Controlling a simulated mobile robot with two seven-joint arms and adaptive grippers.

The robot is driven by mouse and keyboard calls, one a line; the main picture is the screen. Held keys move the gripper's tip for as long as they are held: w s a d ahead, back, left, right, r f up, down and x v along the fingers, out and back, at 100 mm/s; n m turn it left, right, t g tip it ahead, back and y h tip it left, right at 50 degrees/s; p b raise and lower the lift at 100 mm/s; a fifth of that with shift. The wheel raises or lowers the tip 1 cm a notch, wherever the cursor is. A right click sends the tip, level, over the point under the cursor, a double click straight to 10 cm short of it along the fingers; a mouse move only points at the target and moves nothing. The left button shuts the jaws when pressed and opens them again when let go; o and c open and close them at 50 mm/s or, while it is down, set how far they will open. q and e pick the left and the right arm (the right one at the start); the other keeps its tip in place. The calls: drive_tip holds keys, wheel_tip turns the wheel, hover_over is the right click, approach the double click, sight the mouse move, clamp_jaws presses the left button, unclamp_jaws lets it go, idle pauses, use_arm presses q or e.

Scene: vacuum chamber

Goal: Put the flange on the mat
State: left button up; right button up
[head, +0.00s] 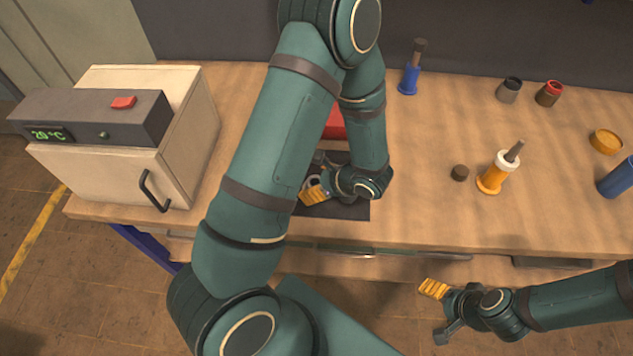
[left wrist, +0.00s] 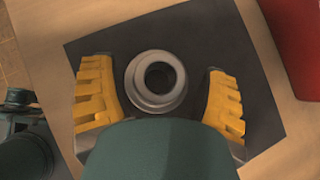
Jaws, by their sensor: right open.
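The grey ring-shaped flange (left wrist: 157,82) shows in the left wrist view, over the dark mat (left wrist: 205,45) and apparently resting on it. My left gripper (left wrist: 160,100) is open, with one yellow finger on each side of the flange and a visible gap to each. In the head view my left gripper (head: 314,187) is low over the mat (head: 348,211), and my left arm hides much of the mat and most of the flange. My right gripper (head: 438,311) is open and empty, in front of the table's front edge.
A beige oven (head: 110,165) stands at the table's left. A red object (head: 334,124) is behind the mat, partly hidden by my arm.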

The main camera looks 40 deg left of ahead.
use_arm(q)
drive_tip(key=p+v, duration=0.2)
drive_tip(key=v, duration=1)
use_arm(e)
drive_tip(key=shift+w+r, duration=0.2)
drive_tip(key=shift+r, duration=0.35)
drive_tip(key=shift+w+r, duration=0.15)
drive_tip(key=shift+r, duration=0.35)
